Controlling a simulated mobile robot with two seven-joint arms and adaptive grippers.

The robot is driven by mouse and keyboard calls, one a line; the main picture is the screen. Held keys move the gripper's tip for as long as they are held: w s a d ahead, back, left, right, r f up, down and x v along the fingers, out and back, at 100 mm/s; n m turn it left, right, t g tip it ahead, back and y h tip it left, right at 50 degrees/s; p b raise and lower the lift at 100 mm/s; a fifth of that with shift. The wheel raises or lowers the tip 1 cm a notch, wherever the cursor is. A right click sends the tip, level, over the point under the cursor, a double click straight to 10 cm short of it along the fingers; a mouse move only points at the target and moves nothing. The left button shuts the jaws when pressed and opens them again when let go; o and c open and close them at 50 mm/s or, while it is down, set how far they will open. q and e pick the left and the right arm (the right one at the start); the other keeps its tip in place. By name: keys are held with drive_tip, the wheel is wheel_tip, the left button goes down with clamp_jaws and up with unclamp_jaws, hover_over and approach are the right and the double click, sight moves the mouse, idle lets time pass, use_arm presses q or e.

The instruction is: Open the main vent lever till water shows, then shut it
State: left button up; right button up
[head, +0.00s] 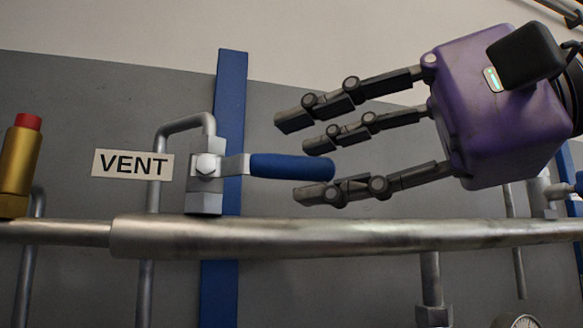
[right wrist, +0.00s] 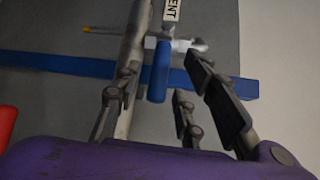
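The vent lever (head: 290,167) has a blue grip and points right, about level, from a small steel valve (head: 206,168) beside the VENT sign (head: 133,164). My right gripper (head: 300,160) is open, its fingers reaching left around the grip's free end. Two fingers are above the grip and one is below it in the head view, with gaps showing. In the right wrist view the blue grip (right wrist: 159,72) lies ahead between the spread fingers (right wrist: 160,88). The vent pipe (head: 148,270) bends down behind the main pipe and leaves the picture; no water shows. My left gripper is not in view.
A thick steel pipe (head: 350,236) runs across just below the lever and the lowest finger. A blue post (head: 231,85) stands behind the valve. A brass fitting with a red cap (head: 18,165) is at the left. A gauge (head: 517,322) shows partly at the bottom right.

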sight(309, 163)
drive_tip(key=shift+x, duration=1.6)
clamp_jaws()
